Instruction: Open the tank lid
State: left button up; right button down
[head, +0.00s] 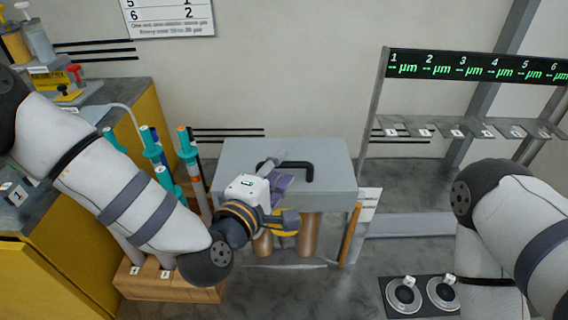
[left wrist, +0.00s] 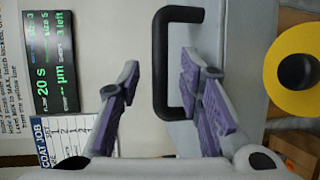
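The tank lid (head: 318,150) is a flat grey slab, lying closed on top of the tank at the middle of the head view. Its black bar handle (head: 296,164) stands up from it. My left gripper (head: 277,172) is just left of the handle above the lid. In the left wrist view its purple-padded fingers (left wrist: 160,75) are spread apart. The handle (left wrist: 160,62) shows in the space between them there, and no grip on it is visible. My right arm is at the right of the head view, and its gripper does not show.
A wooden rack (head: 172,284) with tubes and teal-topped rods stands left of the tank. A yellow bench is at far left. A display shelf (head: 470,68) stands at back right. A black mat (head: 420,311) with two round dishes lies at lower right.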

pick_arm(q)
jog(key=shift+x, duration=1.3)
grip_shut()
